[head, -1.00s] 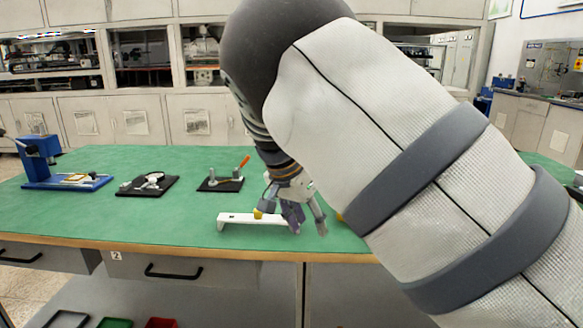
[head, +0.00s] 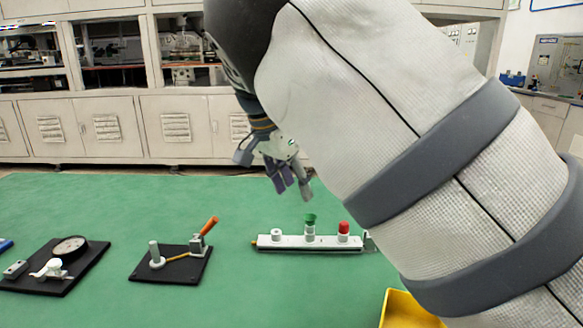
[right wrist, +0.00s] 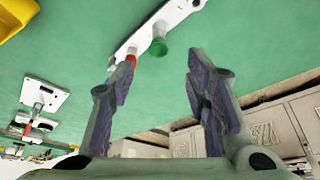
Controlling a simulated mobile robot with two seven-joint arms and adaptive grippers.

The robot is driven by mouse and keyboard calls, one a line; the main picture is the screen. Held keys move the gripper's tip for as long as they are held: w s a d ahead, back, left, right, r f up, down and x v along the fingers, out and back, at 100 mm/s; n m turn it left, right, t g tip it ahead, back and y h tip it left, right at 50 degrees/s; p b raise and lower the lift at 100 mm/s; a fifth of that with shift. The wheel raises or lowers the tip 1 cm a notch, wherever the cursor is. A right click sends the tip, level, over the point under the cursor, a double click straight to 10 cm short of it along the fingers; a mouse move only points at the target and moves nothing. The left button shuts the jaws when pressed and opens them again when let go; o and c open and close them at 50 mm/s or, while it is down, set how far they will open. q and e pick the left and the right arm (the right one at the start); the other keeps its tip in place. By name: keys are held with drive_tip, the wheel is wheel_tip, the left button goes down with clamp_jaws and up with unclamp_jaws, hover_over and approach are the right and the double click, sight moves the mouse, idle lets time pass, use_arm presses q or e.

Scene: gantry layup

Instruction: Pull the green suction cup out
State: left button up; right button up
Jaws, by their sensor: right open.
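The green suction cup (head: 310,219) stands upright on a white mount on the white rail (head: 280,242), between a plain white post (head: 276,234) and a red cup (head: 343,228). In the right wrist view the green suction cup (right wrist: 159,46) shows beyond the fingers, near the red cup (right wrist: 131,62) on the rail (right wrist: 150,27). My right gripper (head: 290,193) is open and empty, apart from the cup, above and left of it in the head view. Its open fingers also show in the right wrist view (right wrist: 160,88). My left gripper is out of view.
A black board with an orange-handled clamp (head: 170,268) lies left of the rail. Another black board with a dial (head: 50,270) is at far left. A yellow bin (head: 405,312) is at the front right. Green table surface (head: 130,205) is clear behind them.

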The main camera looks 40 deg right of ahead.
sight(307, 219)
drive_tip(key=x, duration=1.1)
drive_tip(key=shift+s+d+f, duration=0.15)
drive_tip(key=shift+f, duration=0.15)
drive_tip(key=shift+r, duration=0.1)
clamp_jaws()
